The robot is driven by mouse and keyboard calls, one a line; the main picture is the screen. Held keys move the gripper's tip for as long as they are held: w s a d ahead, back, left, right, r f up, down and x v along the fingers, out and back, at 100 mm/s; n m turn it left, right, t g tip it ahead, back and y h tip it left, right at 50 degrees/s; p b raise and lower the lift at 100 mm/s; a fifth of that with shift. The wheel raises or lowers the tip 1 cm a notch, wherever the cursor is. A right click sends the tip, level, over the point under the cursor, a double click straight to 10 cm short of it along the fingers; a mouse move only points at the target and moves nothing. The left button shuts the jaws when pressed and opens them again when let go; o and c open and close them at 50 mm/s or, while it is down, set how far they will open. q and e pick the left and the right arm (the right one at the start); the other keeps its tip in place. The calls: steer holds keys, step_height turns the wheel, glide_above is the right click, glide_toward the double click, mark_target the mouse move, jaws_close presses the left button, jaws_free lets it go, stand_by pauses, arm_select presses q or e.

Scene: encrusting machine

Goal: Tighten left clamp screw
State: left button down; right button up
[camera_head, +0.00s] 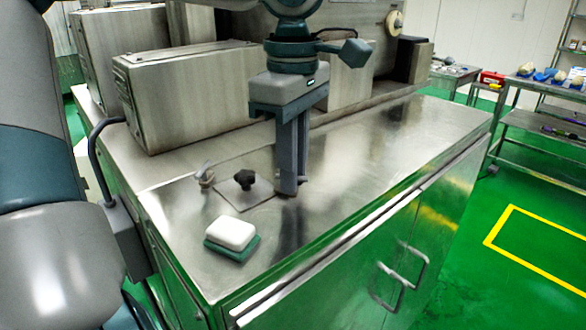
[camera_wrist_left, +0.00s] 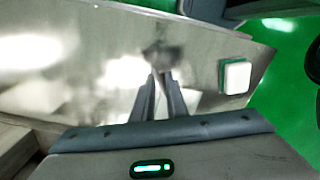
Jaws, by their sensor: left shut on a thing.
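My left gripper (camera_head: 288,190) points straight down over the steel cabinet top, its two long fingers close together. It is shut on a small clamp screw (camera_head: 303,181), mostly hidden by the fingers; only a bit shows at their right side. In the left wrist view the fingertips (camera_wrist_left: 159,76) converge, and the screw between them cannot be made out. A second clamp screw (camera_head: 205,175) with a pale wing stands to the left, tilted. A black star knob (camera_head: 244,178) stands between the two on a thin square plate (camera_head: 250,196). My right gripper is not in view.
A white block on a green base (camera_head: 232,234) lies near the front edge; it also shows in the left wrist view (camera_wrist_left: 236,77). A steel machine housing (camera_head: 190,98) stands behind. The steel top (camera_head: 400,130) to the right is clear.

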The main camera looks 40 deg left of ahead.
arm_select(q)
steer(key=shift+m, duration=0.4)
steer(key=c, duration=1.9)
jaws_free()
step_height(320, 180, up, 17)
steer(key=shift+r, duration=0.2)
